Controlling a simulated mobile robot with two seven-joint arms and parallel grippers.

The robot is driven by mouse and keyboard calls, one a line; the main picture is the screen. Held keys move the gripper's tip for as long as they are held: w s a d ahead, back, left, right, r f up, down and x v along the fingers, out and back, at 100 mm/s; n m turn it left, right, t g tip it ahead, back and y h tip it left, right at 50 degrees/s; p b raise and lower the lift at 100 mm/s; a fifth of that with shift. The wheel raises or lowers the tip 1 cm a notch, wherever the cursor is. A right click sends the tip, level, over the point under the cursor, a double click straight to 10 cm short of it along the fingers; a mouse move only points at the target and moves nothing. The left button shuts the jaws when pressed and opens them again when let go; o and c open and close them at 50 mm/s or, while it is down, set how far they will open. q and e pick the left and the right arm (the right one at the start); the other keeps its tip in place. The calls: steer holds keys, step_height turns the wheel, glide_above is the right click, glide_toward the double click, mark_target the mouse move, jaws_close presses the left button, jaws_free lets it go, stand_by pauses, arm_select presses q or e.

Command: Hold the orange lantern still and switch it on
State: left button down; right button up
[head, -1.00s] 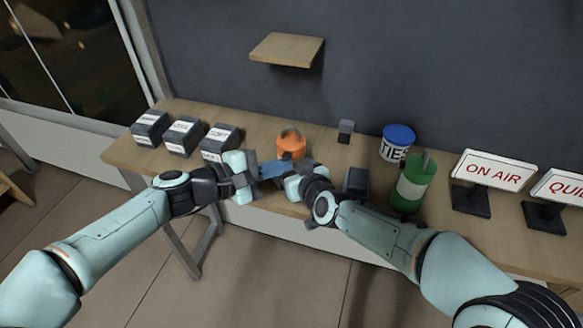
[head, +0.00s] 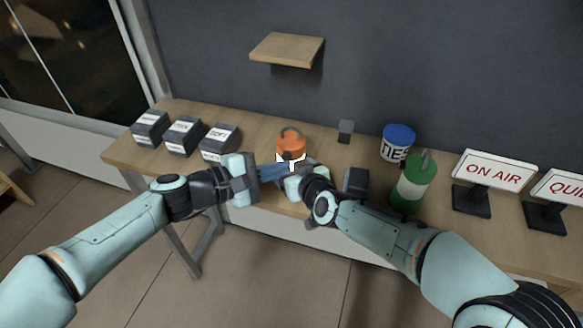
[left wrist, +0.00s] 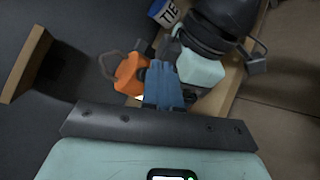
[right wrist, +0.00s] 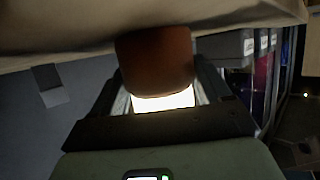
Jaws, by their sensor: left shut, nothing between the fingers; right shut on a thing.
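The orange lantern (head: 290,145) stands on the table with its dark wire handle up. A bright white glow shows below its orange top. My right gripper (head: 298,170) is shut on the lantern; in the right wrist view the lantern (right wrist: 155,60) sits between the fingers, with the glowing white part at its edge. My left gripper (head: 278,172) is shut and empty, its blue fingers just in front and left of the lantern. In the left wrist view the lantern (left wrist: 130,72) is beside the blue fingertips (left wrist: 160,70); I cannot tell whether they touch. The lantern's switch is hidden.
Dark labelled boxes (head: 183,137) stand left on the table. A small grey block (head: 346,131), a blue-lidded tub (head: 397,143), a green bottle (head: 414,184), a dark box (head: 357,181) and an ON AIR sign (head: 491,172) stand to the right. A wooden shelf (head: 287,49) hangs above.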

arm_select(q)
steer(key=s, duration=0.2)
steer(key=s+a, duration=0.1)
steer(key=s, duration=0.2)
steer(key=shift+s+a, duration=0.2)
steer(key=shift+s, duration=0.15)
arm_select(e)
steer(key=o, duration=1.2)
steer(key=shift+s, duration=0.1)
